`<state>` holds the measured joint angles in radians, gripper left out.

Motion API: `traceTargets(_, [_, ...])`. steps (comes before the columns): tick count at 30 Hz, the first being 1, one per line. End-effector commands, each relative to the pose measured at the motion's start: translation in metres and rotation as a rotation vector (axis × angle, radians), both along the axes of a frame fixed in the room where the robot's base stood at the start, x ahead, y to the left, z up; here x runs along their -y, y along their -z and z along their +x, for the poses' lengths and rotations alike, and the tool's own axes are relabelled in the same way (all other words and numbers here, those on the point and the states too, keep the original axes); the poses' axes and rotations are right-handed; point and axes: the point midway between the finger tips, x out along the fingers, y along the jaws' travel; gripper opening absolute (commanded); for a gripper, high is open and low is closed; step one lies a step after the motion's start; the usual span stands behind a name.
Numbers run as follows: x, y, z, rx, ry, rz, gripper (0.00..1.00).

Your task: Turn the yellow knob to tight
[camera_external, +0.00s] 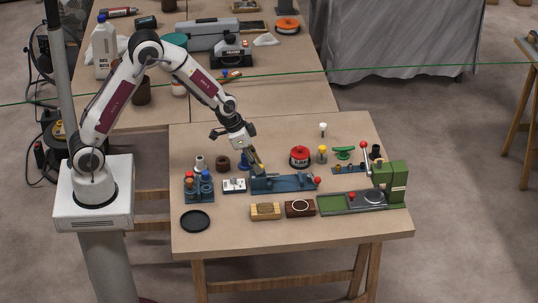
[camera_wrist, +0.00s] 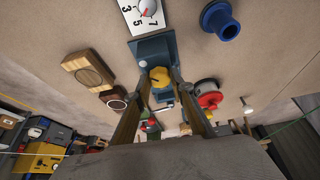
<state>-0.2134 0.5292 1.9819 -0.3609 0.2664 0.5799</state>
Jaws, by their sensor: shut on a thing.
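The yellow knob (camera_wrist: 160,77) stands on one end of a blue fixture (camera_wrist: 150,47) in the wrist view. It has a dark mark on its face. My gripper (camera_wrist: 160,82) is shut on it, with one finger on each side. In the external view my gripper (camera_external: 258,168) reaches down to the left end of the blue fixture (camera_external: 285,184). There the knob is too small and covered to make out clearly. I cannot read any tight marking on the fixture.
A white dial plate (camera_external: 234,185) lies just left of the fixture. Wooden blocks (camera_external: 265,211) (camera_external: 300,208) lie in front. A red spool (camera_external: 299,156) stands behind, and a green machine (camera_external: 392,180) is at right. The table's front left corner has free room around a black disc (camera_external: 195,221).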

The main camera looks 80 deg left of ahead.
Motion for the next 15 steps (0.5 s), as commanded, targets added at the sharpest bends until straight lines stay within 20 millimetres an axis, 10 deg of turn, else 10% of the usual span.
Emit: traceTargets(15, [-0.0010, 0.0032, -0.0034, -0.008, 0.122, -0.004, 0.01])
